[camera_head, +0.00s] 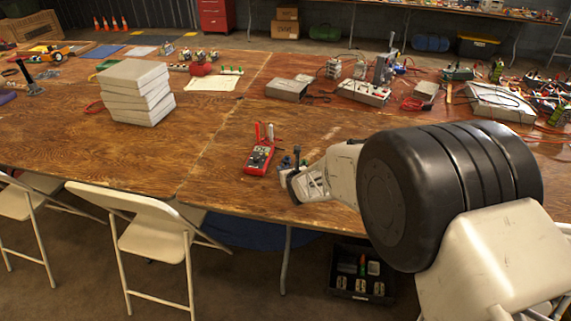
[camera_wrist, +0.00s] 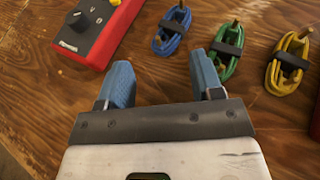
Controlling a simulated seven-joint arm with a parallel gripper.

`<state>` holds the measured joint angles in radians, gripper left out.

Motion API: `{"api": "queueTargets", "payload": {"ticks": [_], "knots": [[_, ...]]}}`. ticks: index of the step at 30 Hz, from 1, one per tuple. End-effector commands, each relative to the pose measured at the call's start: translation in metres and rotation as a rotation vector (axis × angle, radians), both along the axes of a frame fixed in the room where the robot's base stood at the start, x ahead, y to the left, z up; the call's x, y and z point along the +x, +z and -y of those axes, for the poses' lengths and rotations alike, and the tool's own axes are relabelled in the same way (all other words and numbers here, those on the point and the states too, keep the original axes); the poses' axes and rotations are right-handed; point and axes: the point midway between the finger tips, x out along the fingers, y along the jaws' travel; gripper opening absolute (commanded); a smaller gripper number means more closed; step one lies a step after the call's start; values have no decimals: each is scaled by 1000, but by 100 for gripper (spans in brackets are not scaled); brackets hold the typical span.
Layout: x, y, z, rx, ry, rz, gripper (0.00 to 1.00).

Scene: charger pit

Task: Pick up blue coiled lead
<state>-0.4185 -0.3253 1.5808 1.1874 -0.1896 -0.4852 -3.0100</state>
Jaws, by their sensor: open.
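The blue coiled lead (camera_wrist: 174,29) lies on the wooden table, bound with a black strap, near the top of the wrist view. My gripper (camera_wrist: 162,72) is open with nothing between its blue fingers. The lead lies beyond the fingertips, roughly in line with the gap between them and a little to the right of its middle. In the head view my gripper (camera_head: 290,172) is low over the table's front edge, just right of the red multimeter (camera_head: 259,157). The leads are mostly hidden behind the gripper there.
A green coiled lead (camera_wrist: 228,51) lies close right of the blue one, near the right finger. A yellow coiled lead (camera_wrist: 289,62) lies farther right. The multimeter also shows at upper left in the wrist view (camera_wrist: 98,30). Bare table lies left of the multimeter.

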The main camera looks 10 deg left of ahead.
Motion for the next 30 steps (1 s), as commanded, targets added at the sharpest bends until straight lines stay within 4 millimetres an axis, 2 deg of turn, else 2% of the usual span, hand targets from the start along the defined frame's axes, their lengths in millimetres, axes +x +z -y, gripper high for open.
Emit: {"api": "queueTargets", "payload": {"ticks": [8, 24, 30], "knots": [[6, -3, -3, 0, 0, 0, 60], [37, -16, -21, 0, 0, 0, 60], [42, -19, -23, 0, 0, -1, 60]]}}
